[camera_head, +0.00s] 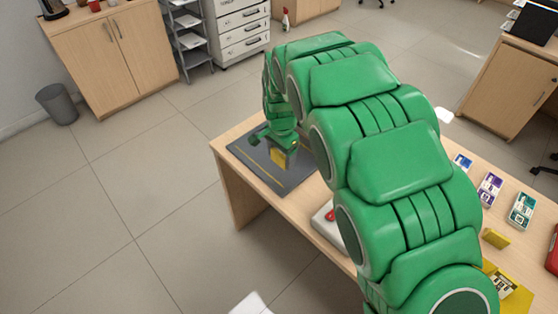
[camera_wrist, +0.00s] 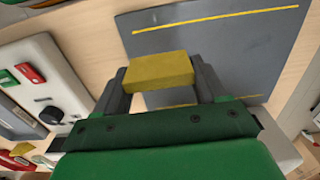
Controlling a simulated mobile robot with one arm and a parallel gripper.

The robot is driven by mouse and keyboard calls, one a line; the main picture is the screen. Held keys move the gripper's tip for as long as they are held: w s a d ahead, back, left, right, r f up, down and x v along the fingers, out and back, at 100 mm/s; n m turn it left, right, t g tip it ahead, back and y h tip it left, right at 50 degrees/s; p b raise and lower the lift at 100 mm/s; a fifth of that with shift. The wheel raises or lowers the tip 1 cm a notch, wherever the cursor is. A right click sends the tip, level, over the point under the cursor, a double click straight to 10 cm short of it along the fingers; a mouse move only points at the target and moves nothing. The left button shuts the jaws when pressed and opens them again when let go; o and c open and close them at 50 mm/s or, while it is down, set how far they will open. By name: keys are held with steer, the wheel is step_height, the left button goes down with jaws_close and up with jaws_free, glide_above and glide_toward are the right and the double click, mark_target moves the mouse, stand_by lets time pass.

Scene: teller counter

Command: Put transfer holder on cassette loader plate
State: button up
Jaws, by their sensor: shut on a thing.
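A yellow block (camera_wrist: 158,71), which I take to be the transfer holder, sits between the two dark fingers of my gripper (camera_wrist: 160,77) in the wrist view. My gripper is shut on it. In the head view my gripper (camera_head: 283,147) is over the desk's far left end, with the yellow block (camera_head: 278,156) below it. The dark grey plate with yellow lines (camera_head: 296,178), likely the cassette loader plate, lies under the block. It also shows in the wrist view (camera_wrist: 230,55). I cannot tell whether the block touches the plate.
A light device with red parts and a black knob (camera_wrist: 50,85) stands beside the plate. Labelled packs (camera_head: 490,186), another yellow block (camera_head: 497,238) and a yellow tray (camera_head: 522,291) are on the right side of the desk. My green arm hides much of the desk's middle.

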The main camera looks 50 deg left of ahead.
mark_target(279, 168)
steer(key=shift+w+a+f, duration=0.3)
steer(key=shift+a+f, duration=0.15)
steer(key=shift+f, duration=0.2)
steer(key=shift+w+a+f, duration=0.25)
steer(key=shift+a+f, duration=0.2)
steer(key=shift+f, duration=0.2)
steer(key=shift+w+a+f, duration=0.3)
steer(key=shift+a+f, duration=0.15)
steer(key=shift+f, duration=0.2)
steer(key=shift+a+f, duration=0.1)
steer(key=shift+f, duration=1.4)
steer(key=shift+f, duration=0.15)
steer(key=o, duration=1)
steer(key=shift+o, duration=0.2)
